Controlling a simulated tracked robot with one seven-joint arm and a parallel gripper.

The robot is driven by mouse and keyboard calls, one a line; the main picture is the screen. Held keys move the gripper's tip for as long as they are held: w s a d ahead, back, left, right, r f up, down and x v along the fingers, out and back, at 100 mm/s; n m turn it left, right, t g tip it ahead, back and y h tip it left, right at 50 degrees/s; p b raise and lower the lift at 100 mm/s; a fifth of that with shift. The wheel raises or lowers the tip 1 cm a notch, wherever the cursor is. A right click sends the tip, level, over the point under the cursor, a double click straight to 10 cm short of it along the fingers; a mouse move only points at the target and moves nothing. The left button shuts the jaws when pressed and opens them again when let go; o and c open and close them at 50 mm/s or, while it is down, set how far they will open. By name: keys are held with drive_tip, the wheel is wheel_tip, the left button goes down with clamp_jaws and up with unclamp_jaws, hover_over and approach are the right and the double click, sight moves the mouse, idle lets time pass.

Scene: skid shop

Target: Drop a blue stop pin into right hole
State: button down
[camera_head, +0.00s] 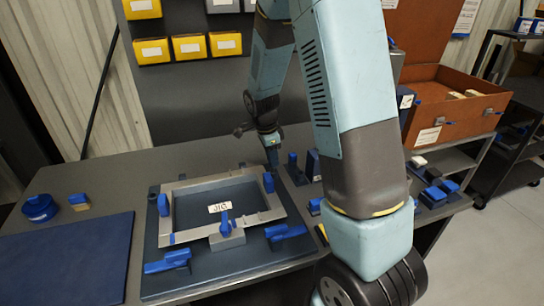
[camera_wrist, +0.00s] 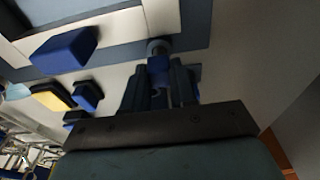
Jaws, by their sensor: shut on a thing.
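My gripper (camera_head: 270,148) hangs just behind the back right of the jig plate, pointing down. In the wrist view my gripper (camera_wrist: 160,88) is shut on a blue stop pin (camera_wrist: 158,64), with a grey round end beyond the fingers. The jig (camera_head: 152,240) is a dark plate carrying a grey frame (camera_head: 187,236) and a white "JIG" label. Blue upright pieces stand at the frame's left (camera_head: 163,204), right (camera_head: 268,182) and front (camera_head: 225,224). I cannot make out the right hole, or whether the held pin touches anything.
Blue clamp handles (camera_head: 168,262) and (camera_head: 285,233) lie along the jig's front. Several small blue and dark parts stand right of the jig, partly behind my arm. A blue mat (camera_head: 70,262) and a round blue item (camera_head: 40,207) are at left. A brown box (camera_head: 455,105) is at right.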

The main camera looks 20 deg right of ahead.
drive_tip(key=shift+f, duration=0.75)
idle(1.0)
drive_tip(key=shift+c, duration=2.1)
unclamp_jaws()
drive_tip(key=shift+r, duration=3.55)
